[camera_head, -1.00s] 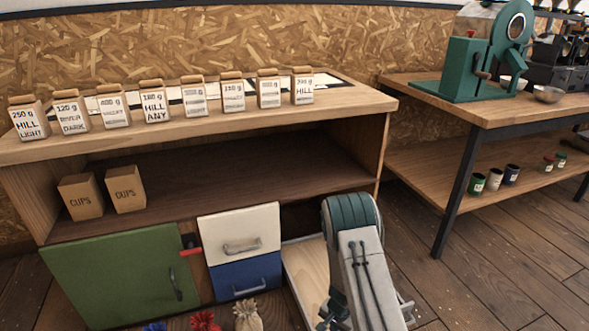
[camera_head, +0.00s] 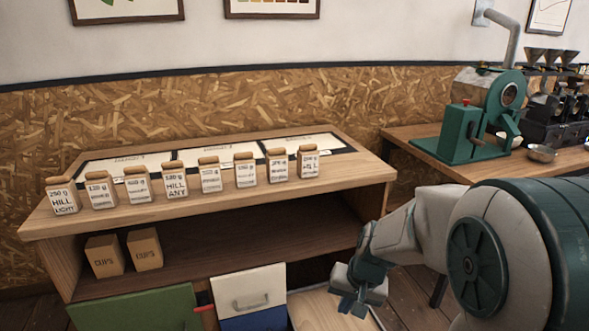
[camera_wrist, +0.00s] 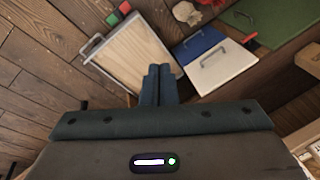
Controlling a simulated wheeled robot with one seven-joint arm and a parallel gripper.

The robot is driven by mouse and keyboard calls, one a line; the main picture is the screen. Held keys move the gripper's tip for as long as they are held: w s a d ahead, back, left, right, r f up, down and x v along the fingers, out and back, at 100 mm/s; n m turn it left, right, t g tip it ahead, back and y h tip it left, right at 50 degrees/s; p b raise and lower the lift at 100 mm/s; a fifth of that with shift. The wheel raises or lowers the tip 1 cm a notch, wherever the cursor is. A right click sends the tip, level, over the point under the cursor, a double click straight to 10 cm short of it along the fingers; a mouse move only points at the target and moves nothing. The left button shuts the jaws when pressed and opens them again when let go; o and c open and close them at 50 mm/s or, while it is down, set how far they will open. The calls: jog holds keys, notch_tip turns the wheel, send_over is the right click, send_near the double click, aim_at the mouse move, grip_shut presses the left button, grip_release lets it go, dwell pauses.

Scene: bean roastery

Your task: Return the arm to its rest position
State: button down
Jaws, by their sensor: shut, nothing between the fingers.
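My gripper (camera_head: 356,305) is at the lower right of the head view, in front of the cabinet's right end. It is empty. My arm reaches in from the right of the head view, bent, with a large grey and green link close to the camera.
A green roaster (camera_head: 470,135) stands on the right table (camera_head: 425,142).

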jog(key=s+d+r+n+h+p, duration=0.1)
jog(key=s+d+r+p, duration=0.1)
jog(key=s+r+p, duration=0.2)
jog(key=s+d+r+n+t+h+p, duration=0.1)
jog(key=s+r+p, duration=0.4)
jog(key=s+r, duration=0.5)
notch_tip(320, 180, up, 5)
jog(key=shift+d+r, duration=0.2)
jog(key=shift+d, duration=0.2)
